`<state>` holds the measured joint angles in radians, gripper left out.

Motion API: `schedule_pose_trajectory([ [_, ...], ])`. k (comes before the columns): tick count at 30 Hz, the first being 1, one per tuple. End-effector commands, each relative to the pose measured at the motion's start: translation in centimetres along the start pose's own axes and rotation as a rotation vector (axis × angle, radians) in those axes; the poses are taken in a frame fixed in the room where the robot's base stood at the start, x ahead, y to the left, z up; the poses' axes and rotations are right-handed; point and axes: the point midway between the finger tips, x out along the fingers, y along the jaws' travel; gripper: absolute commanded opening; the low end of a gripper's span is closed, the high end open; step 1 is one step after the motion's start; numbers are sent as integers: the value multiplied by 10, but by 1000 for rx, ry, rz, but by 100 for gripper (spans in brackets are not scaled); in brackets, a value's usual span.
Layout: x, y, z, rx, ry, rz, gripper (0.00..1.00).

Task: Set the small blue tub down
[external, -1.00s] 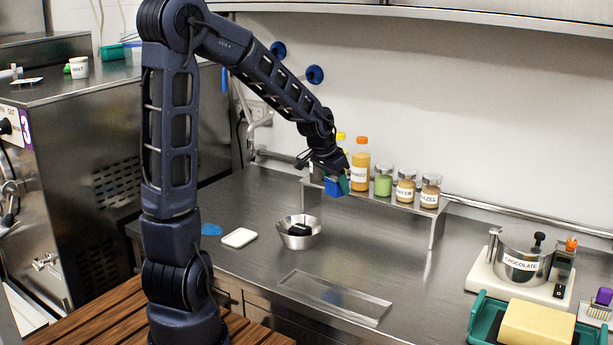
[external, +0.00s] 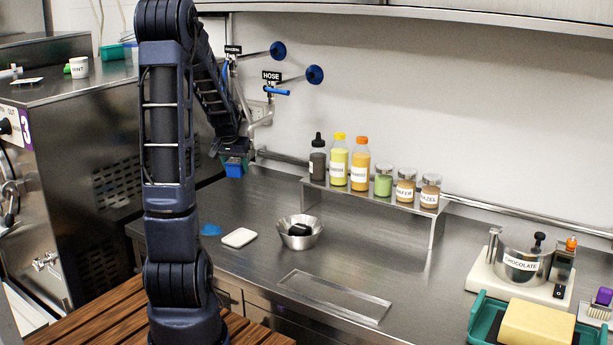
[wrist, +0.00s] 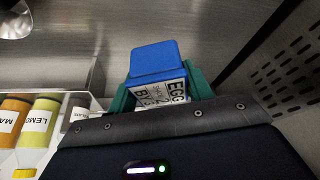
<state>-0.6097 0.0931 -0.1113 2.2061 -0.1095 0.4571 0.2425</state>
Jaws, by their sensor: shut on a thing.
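The small blue tub (external: 235,169) is in my gripper (external: 236,160), held above the left back part of the steel counter (external: 270,200). In the wrist view the blue tub (wrist: 155,60) shows its blue face and a white label with black print, partly hidden by the gripper body. The green fingers of my gripper (wrist: 160,92) are shut on both sides of it. Bare counter shows beyond the tub in the wrist view.
A shelf (external: 375,197) with several bottles and jars stands right of the tub. A steel bowl (external: 300,232), a white lid-like piece (external: 239,237) and a blue piece (external: 211,230) lie nearer the front. The freezer (external: 90,150) stands close on the left.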

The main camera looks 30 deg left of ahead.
Motion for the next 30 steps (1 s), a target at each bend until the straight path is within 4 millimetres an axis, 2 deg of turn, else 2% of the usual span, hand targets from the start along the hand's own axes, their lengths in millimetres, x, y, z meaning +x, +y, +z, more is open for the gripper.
schedule_pose_trajectory([
  [3, 4, -28, -18, 39, 0, 18, 26],
  [18, 1, -130, -93, 266, 2, 111, 26],
  [25, -2, -152, -108, 316, 1, 131, 26],
  [30, 18, -154, -100, 321, -2, 136, 26],
])
